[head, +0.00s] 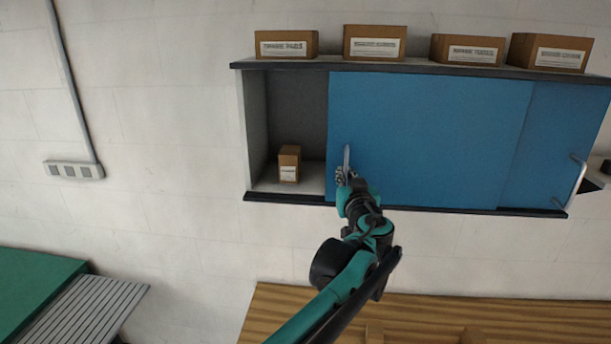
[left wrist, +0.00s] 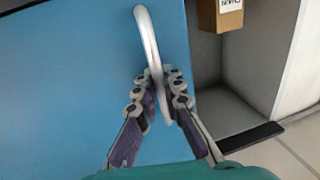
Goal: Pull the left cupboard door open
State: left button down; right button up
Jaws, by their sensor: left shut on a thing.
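The left cupboard door (head: 430,135) is a blue sliding panel. It stands to the right of the cupboard's left end, leaving an open gap there. Its pale curved handle (head: 347,155) is near the door's left edge and shows large in the left wrist view (left wrist: 148,35). My left gripper (head: 345,175) is at the lower part of this handle. In the left wrist view its fingers (left wrist: 159,95) close around the handle bar. A second blue door (head: 565,140) with its own handle (head: 578,180) is at the right. My right gripper is not seen.
A small cardboard box (head: 289,165) stands inside the open left compartment (head: 292,110). Several labelled boxes sit on the cupboard's top (head: 335,63). A wooden surface (head: 265,310) lies below, and a green top (head: 35,290) is at lower left.

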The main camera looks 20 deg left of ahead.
aim_at(385, 170)
pick_arm(q)
jog(key=w+d, duration=0.1)
jog(key=d, duration=0.6)
jog(key=w+d, duration=0.1)
jog(key=d, duration=0.2)
jog(key=shift+w+d, duration=0.3)
jog(key=shift+d, duration=0.1)
jog(key=c, duration=1.9)
grip_release()
jog(key=shift+a, duration=0.1)
jog(key=v, duration=1.2)
jog(key=shift+r, duration=0.1)
